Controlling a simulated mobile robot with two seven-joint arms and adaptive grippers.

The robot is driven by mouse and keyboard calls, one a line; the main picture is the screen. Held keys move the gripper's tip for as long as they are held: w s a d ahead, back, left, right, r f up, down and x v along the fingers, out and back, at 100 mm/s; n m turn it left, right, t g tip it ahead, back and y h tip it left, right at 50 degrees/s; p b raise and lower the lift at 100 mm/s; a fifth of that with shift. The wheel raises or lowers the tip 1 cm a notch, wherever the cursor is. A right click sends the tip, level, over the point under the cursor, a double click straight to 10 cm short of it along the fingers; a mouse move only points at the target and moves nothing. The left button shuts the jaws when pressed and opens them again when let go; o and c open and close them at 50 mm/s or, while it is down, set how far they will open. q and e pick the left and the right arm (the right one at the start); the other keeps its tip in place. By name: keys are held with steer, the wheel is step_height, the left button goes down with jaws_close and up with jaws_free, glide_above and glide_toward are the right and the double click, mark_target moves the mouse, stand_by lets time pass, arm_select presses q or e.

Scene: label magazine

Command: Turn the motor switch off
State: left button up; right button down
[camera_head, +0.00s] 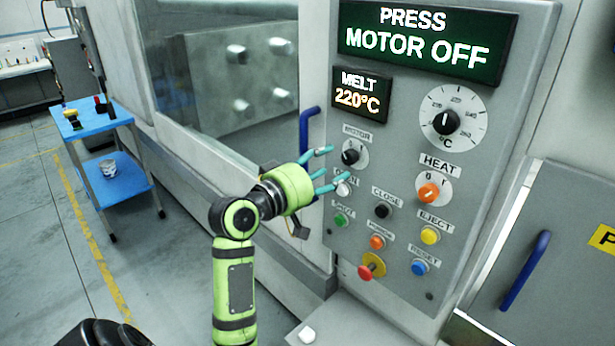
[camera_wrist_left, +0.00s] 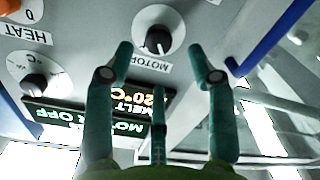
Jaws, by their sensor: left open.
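The motor switch (camera_head: 351,156) is a black knob on a white round plate on the grey control panel (camera_head: 400,110), under a MOTOR label. In the left wrist view the motor switch (camera_wrist_left: 158,39) shows between the fingertips, just ahead of them. My left gripper (camera_head: 331,168) is open in front of the panel, its teal fingers on either side of the switch's line; it also shows in the left wrist view (camera_wrist_left: 160,52). I cannot tell whether a finger touches the knob. The display (camera_head: 425,45) reads "PRESS MOTOR OFF".
Close around are the orange HEAT knob (camera_head: 429,192), the black CLOSE button (camera_head: 382,210), the yellow EJECT button (camera_head: 430,235) and a red emergency button (camera_head: 366,272). A blue handle (camera_head: 308,130) stands left of the switch. A blue cart (camera_head: 118,185) is far left.

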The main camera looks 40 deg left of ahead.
arm_select(q)
steer(key=s, duration=0.7)
steer(key=shift+a+r, duration=0.2)
